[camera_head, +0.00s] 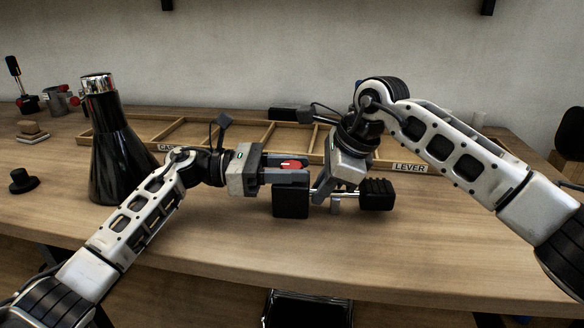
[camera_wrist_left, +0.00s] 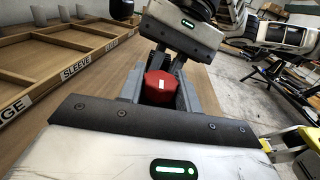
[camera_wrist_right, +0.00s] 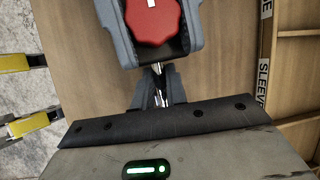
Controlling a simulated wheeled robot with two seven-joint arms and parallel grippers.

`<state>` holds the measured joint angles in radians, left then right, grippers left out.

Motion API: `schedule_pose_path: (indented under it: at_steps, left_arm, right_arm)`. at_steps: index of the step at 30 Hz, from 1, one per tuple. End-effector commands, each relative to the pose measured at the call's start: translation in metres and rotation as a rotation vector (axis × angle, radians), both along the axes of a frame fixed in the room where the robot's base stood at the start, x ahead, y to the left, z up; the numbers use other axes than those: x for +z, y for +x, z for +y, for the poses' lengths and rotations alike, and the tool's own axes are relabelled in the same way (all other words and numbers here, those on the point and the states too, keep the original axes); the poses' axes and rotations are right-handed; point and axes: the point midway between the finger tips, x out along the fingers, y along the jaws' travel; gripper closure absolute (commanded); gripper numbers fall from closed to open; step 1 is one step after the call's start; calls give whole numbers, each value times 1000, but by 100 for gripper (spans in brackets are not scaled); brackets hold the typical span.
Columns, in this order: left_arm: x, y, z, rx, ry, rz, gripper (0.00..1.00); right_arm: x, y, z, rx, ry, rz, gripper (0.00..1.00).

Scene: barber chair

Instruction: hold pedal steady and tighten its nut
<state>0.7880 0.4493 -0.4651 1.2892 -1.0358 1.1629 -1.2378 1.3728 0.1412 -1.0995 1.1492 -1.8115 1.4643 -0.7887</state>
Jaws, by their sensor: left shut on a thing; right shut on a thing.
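The pedal (camera_head: 344,195) lies near the front of the bench as a metal bar between two black blocks, one at the left (camera_head: 290,202) and one at the right (camera_head: 376,194). A red lobed nut (camera_head: 294,164) with a white mark sits above the left block. My left gripper (camera_head: 288,174) comes in from the left and is shut around the nut, also seen in the left wrist view (camera_wrist_left: 160,87). My right gripper (camera_head: 322,190) reaches down and is shut on the pedal's metal bar, close beside the left gripper. The bar's contact is partly hidden by the fingers.
A wooden divided tray (camera_head: 200,134) with labels, one reading LEVER (camera_head: 409,167), lies behind the grippers. A tall black flask (camera_head: 118,150) stands left beside my left arm. The bench front is clear.

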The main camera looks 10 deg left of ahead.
Motion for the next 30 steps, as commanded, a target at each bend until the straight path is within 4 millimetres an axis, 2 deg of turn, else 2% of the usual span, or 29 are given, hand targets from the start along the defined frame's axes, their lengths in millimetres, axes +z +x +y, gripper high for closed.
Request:
schedule_pose_path:
  at_steps: [8,9,10,11,19,22,26,30]
  left_arm:
    - [-3,1,1,5,4,5,89]
    - [-3,1,1,5,4,5,55]
    - [-3,1,1,4,4,5,47]
    - [-3,1,1,4,4,5,45]
    - [-1,0,1,3,2,2,45]
    - [-1,0,8,4,3,2,45]
    - [-1,-3,28,6,4,4,45]
    - [-2,-7,59,7,5,3,45]
  right_arm:
    - [2,0,0,1,4,-2,100]
    - [2,0,0,1,4,-2,100]
    - [2,0,0,1,4,-2,100]
    - [2,0,0,1,4,-2,100]
    - [2,0,0,0,3,-3,100]
    - [2,0,0,0,3,-3,100]
    - [2,0,0,-1,3,-2,100]
    - [2,0,0,1,3,-2,100]
